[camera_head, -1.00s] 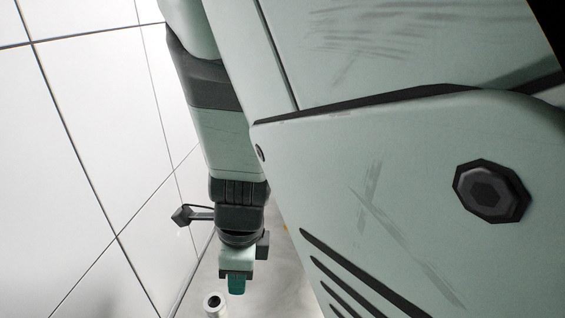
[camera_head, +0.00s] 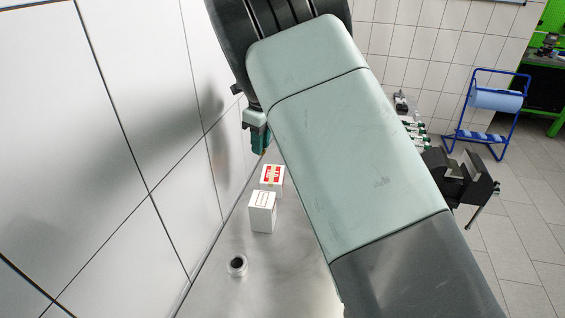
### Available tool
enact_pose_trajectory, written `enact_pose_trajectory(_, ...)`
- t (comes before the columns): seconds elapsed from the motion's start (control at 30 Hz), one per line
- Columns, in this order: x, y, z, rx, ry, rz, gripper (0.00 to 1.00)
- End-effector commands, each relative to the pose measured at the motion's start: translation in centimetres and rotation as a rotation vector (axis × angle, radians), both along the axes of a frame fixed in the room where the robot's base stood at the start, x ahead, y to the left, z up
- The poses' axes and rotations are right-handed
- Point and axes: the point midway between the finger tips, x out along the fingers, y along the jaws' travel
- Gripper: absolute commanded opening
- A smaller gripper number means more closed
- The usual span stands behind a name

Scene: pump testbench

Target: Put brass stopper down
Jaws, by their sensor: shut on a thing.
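My gripper (camera_head: 260,145) shows in the head view beside the left edge of my pale green arm, above the far part of the metal bench. Its green fingers are shut and partly hidden by the arm. The brass stopper is too small and too covered to make out clearly between the fingers. The fingertips are above and behind the red and white box.
The metal bench (camera_head: 210,294) holds a white box (camera_head: 262,212), a red and white box (camera_head: 272,177) and a small white cylinder with a dark opening (camera_head: 237,265). A tiled wall borders the left. A black vise (camera_head: 462,178) and a blue roll stand (camera_head: 490,110) are at right.

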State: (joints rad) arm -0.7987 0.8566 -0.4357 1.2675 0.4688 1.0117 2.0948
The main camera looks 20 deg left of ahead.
Motion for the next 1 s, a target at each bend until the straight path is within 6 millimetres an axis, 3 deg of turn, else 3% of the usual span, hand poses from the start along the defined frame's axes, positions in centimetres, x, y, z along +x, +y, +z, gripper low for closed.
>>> enact_pose_trajectory(0.03,1.8,-0.1,-0.4,0.0,0.001,-0.032,0.0)
enact_pose_trajectory(0.2,5.7,-0.4,-0.9,0.004,0.011,-0.124,0.0)
enact_pose_trajectory(0.4,8.3,-1.1,-1.3,0.01,0.021,-0.197,0.0)
enact_pose_trajectory(0.47,8.8,-1.3,-1.6,0.01,0.024,-0.212,0.0)
enact_pose_trajectory(0.6,8.5,-1.2,-4.6,0.008,0.027,-0.208,0.0)
enact_pose_trajectory(0.87,8.5,-1.2,-7.7,0.01,0.025,-0.206,0.0)
enact_pose_trajectory(1.0,8.5,-1.2,-10.3,0.009,0.025,-0.206,0.0)
